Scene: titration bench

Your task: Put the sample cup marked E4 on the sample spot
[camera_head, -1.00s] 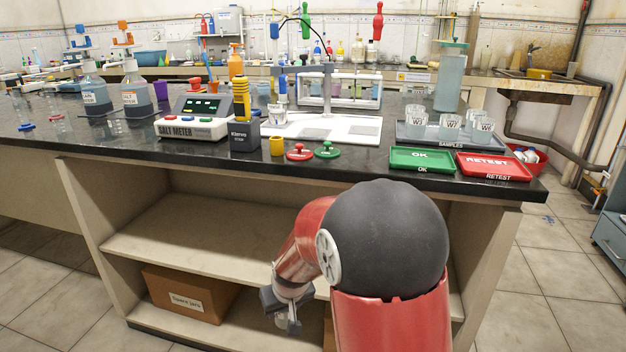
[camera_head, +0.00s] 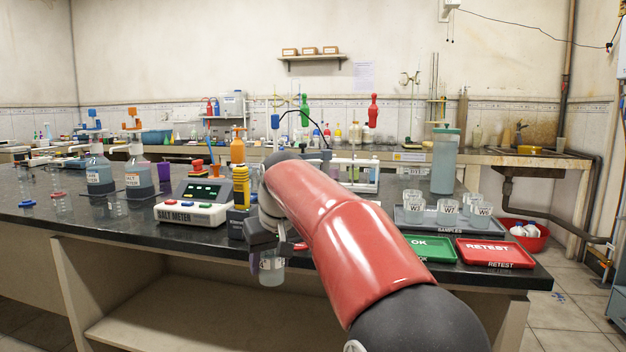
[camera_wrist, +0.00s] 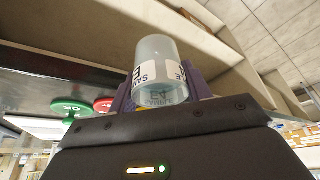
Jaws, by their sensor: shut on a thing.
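My gripper (camera_head: 268,254) is shut on a clear sample cup (camera_head: 271,274), held upright in front of the bench's front edge, at about worktop height. Nothing is under the cup but open air. The white stand base in the middle of the bench is mostly hidden behind my red arm, and I cannot make out the sample spot.
The green OK tray (camera_head: 436,248), red RETEST tray (camera_head: 494,253) and samples tray (camera_head: 408,216) with W-marked cups (camera_head: 447,212) are at right. The black bench edge lies just behind the cup.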

